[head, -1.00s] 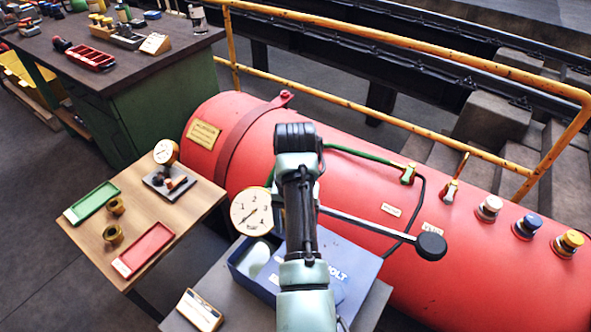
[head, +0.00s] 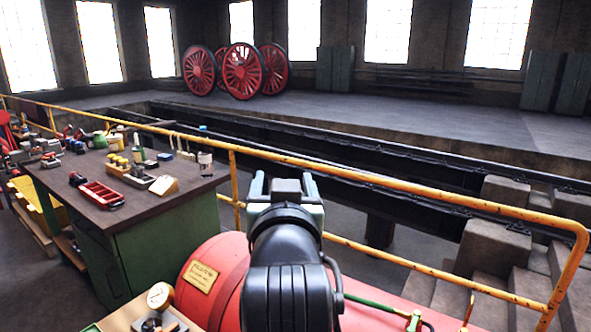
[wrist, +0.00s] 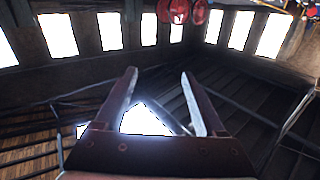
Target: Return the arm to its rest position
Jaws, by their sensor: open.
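My arm rises in the middle of the head view, close to the camera, and hides part of the red boiler (head: 225,265) behind it. My gripper shows in the wrist view (wrist: 158,88), with its two fingers spread apart and nothing between them.
A yellow railing (head: 420,195) runs across behind the arm. A green workbench (head: 150,215) with tools stands at the left. A small wooden table with a gauge (head: 160,296) is at lower left. Red wheels (head: 242,70) stand far back.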

